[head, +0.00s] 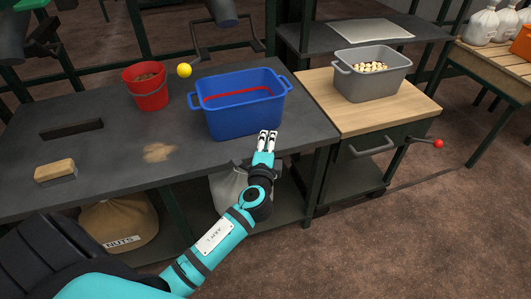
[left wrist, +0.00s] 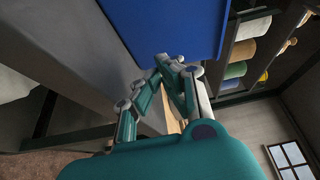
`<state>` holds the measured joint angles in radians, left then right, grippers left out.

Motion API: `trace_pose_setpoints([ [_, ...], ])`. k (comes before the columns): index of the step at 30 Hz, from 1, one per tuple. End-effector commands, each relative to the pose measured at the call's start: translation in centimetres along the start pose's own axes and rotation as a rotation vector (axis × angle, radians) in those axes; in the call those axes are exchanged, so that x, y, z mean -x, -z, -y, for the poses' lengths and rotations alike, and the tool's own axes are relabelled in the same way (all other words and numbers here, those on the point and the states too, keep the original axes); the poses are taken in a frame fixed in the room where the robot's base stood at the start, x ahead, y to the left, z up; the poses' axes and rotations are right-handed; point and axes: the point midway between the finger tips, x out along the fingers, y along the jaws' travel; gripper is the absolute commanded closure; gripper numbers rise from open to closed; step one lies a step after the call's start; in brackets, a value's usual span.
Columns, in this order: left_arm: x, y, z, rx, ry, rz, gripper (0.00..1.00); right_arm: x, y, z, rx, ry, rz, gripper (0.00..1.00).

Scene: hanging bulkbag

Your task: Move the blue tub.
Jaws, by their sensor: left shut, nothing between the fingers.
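The blue tub (head: 240,117) stands upright on the dark table, near its right front corner. It has a handle at each side and a red line around its inside wall. In the left wrist view the tub (left wrist: 165,28) fills the top, just beyond the fingers. My left gripper (head: 268,134) is in front of the tub's front right side, at the table's edge. Its fingers (left wrist: 172,62) are shut with nothing between them. I cannot tell whether they touch the tub. My right gripper is not in view.
A red bucket (head: 147,87), a yellow ball (head: 184,70) and a brush (head: 55,171) are on or above the dark table (head: 110,152). A grey tub (head: 371,80) with pale contents stands on the wooden-topped cabinet (head: 315,88) to the right. A red-knobbed lever (head: 438,143) sticks out there.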

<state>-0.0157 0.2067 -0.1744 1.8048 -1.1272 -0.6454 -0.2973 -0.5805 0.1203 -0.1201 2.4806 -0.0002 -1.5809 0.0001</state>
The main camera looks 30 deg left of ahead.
Motion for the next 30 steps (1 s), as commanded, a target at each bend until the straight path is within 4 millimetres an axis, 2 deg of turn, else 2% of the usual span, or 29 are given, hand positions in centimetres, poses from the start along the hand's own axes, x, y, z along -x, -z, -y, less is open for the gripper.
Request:
trace_pose_setpoints([
  [1, -0.6, -0.9, -0.1, -0.006, 0.001, 0.002, 1.0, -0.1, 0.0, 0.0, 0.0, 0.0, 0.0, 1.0],
  [6, -2.0, -2.3, -0.1, -0.002, 0.0, 0.001, 1.0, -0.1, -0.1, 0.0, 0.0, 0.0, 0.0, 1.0],
  [22, -2.7, -3.0, -0.1, -0.001, -0.001, 0.001, 1.0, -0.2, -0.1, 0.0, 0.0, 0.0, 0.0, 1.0],
  [30, -5.0, -5.4, -0.1, -0.002, 0.0, 0.002, 1.0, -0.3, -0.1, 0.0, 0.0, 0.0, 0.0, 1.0],
])
